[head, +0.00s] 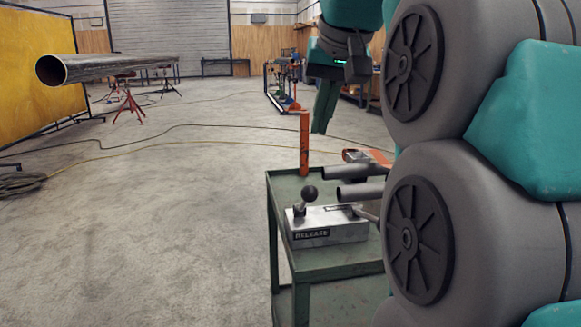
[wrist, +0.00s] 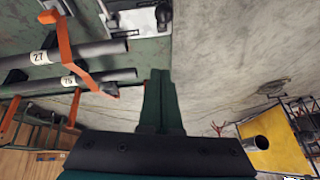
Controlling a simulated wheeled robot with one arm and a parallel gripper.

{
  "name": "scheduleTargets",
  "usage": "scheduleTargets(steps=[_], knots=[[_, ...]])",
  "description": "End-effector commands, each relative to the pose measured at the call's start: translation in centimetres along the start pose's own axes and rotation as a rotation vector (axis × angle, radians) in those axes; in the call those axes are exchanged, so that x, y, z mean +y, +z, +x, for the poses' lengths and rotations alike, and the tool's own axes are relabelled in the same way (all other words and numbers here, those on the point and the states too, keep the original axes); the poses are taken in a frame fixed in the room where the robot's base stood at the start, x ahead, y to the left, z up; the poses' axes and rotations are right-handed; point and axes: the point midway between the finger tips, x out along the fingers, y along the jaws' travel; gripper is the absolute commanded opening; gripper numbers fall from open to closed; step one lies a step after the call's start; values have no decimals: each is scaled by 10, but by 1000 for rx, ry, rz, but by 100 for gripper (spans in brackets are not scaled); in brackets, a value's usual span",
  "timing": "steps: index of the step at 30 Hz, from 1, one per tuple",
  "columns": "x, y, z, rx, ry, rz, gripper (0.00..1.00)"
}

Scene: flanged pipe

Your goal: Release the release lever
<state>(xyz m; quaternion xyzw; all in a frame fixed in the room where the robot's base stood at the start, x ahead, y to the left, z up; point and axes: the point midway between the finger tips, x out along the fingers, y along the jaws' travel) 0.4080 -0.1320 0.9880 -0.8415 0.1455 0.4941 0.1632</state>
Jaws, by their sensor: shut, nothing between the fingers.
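The release lever (head: 310,194) has a black ball knob on a short metal stem. It rises from a silver box (head: 326,232) marked RELEASE on top of a green cart. My gripper (head: 320,128) hangs above the cart with its green fingers pointing down, higher in the picture than the knob and apart from it. In the wrist view the fingers (wrist: 160,74) are together with nothing between them. The box shows at the top edge of that view (wrist: 122,5), partly cut off.
Two grey pipes (head: 352,172) lie on the cart (head: 282,183) behind the box, with an orange upright (head: 304,145) beside them. In the wrist view an orange bracket (wrist: 64,42) crosses the pipes. A large pipe (head: 110,67) stands far left on stands. The floor left of the cart is clear apart from cables.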

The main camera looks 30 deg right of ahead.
Motion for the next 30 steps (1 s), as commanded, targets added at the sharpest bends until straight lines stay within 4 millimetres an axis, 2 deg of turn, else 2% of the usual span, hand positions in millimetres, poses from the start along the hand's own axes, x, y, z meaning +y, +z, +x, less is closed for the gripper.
scheduleTargets(steps=[5,11,25,30], knots=[[0,0,6,-1,0,0,0],[0,2,26,-2,0,0,0],[1,2,101,-7,1,1,0],[0,19,104,-1,0,1,0]])
